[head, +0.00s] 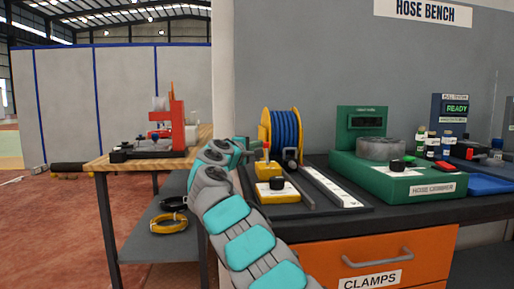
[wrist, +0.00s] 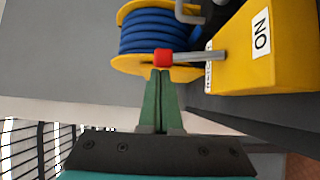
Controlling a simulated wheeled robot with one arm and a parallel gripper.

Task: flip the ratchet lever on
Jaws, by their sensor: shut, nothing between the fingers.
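The ratchet lever (wrist: 200,56) is a grey rod with a red tip (wrist: 163,57), sticking out of a yellow housing (wrist: 250,52) in the wrist view. The housing bears a white "ON" label (wrist: 261,33) and a small, partly readable label beside the rod. My gripper (wrist: 161,72) has its green fingers shut with nothing between them. The fingertips are right at the red tip; I cannot tell if they touch it. In the head view my gripper (head: 249,152) is beside the yellow housing (head: 265,170); the lever is hard to make out there.
A yellow reel of blue hose (head: 284,133) stands behind the lever. An orange clamps drawer (head: 380,262) is below.

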